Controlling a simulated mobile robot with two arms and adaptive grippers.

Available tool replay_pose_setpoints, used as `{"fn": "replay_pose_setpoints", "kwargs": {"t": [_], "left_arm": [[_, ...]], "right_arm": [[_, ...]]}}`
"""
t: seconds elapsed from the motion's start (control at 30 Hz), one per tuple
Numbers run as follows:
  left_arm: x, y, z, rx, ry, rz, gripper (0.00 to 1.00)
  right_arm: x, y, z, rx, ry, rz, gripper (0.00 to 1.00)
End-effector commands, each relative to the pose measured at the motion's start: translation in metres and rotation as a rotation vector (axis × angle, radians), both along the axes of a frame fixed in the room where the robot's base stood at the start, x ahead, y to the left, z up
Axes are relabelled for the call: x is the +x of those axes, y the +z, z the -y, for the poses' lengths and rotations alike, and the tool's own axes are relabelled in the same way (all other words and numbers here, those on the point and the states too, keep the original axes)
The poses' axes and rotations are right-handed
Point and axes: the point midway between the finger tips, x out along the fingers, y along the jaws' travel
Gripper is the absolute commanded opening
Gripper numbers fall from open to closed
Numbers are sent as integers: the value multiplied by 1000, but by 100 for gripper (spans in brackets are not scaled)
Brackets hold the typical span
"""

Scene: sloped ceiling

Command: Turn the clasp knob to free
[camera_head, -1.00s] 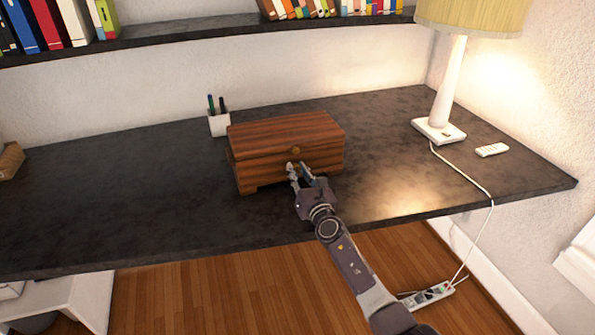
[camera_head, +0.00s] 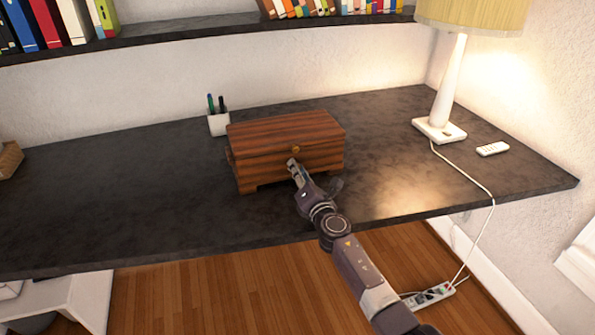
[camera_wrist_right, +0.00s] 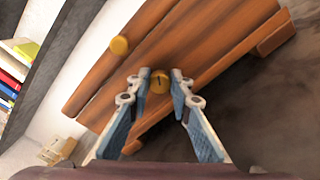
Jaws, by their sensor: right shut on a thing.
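A brown wooden box (camera_head: 275,135) with a lid stands closed on the dark desk. A round brass knob (camera_head: 296,150) sits on the front of its lid; it also shows in the right wrist view (camera_wrist_right: 119,45). Below it is the clasp knob (camera_wrist_right: 159,80), a round brass knob with a small dark mark, on the box front. My right gripper (camera_wrist_right: 160,86) is shut on the clasp knob, one fingertip on each side. In the head view my right gripper (camera_head: 292,164) covers that knob. The box looks strongly tilted in the wrist view. My left gripper is not in view.
A white pen cup (camera_head: 218,124) stands behind the box at its left. A lamp (camera_head: 440,129) and a white remote (camera_head: 492,149) are at the right of the desk (camera_head: 120,200). A bookshelf (camera_head: 190,33) runs above. The desk left of the box is mostly clear.

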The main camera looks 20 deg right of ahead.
Motion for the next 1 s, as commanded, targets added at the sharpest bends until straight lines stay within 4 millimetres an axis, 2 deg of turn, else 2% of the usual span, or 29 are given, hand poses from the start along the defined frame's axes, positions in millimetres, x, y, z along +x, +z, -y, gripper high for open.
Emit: {"fn": "replay_pose_setpoints", "kwargs": {"t": [0.6,1.0], "left_arm": [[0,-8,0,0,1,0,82],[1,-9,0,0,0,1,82]], "right_arm": [[0,-3,0,580,-1,-22,0],[0,-3,0,854,-1,-31,0]]}}
